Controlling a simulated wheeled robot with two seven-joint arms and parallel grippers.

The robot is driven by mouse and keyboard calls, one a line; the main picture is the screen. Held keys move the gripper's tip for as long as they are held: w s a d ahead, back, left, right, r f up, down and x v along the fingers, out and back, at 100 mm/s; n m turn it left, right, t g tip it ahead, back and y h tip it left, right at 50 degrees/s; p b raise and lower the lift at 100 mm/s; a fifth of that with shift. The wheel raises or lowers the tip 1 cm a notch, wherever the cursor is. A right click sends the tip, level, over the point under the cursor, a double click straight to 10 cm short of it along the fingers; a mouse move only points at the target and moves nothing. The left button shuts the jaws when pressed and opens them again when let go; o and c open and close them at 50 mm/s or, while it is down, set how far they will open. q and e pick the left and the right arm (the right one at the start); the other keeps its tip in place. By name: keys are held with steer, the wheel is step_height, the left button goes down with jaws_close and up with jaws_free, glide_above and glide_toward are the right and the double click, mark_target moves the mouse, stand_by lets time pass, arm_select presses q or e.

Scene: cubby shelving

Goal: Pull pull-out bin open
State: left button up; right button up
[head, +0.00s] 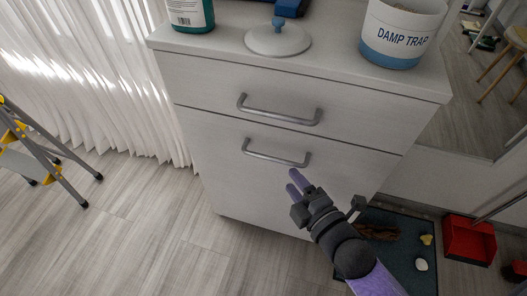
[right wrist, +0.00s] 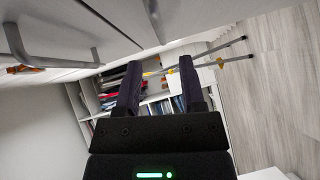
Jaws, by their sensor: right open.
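The pull-out bin is the large lower front (head: 230,165) of a white cabinet, and it is shut flush with the cabinet. Its grey bar handle (head: 276,155) runs across near its top edge. My right gripper (head: 297,181) is open and empty, just below the right end of this handle and apart from it. In the right wrist view the two dark purple fingers (right wrist: 160,72) stand apart with nothing between them. Bar handles and the white front show at the upper left there. My left gripper is not in view.
A shut drawer (head: 240,90) with its own handle (head: 279,112) is above the bin. A DAMP TRAP tub (head: 400,40), a white lid (head: 278,40) and a green bottle (head: 190,14) stand on top. A dark mat (head: 405,262) and red dustpan (head: 468,240) lie right.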

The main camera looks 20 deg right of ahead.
mark_target(275, 158)
steer(key=b+x, duration=0.4)
steer(key=x, duration=0.4)
steer(key=shift+f, duration=0.1)
steer(key=shift+w, duration=0.1)
steer(key=shift+c, duration=0.2)
steer(key=c, duration=0.5)
jaws_close()
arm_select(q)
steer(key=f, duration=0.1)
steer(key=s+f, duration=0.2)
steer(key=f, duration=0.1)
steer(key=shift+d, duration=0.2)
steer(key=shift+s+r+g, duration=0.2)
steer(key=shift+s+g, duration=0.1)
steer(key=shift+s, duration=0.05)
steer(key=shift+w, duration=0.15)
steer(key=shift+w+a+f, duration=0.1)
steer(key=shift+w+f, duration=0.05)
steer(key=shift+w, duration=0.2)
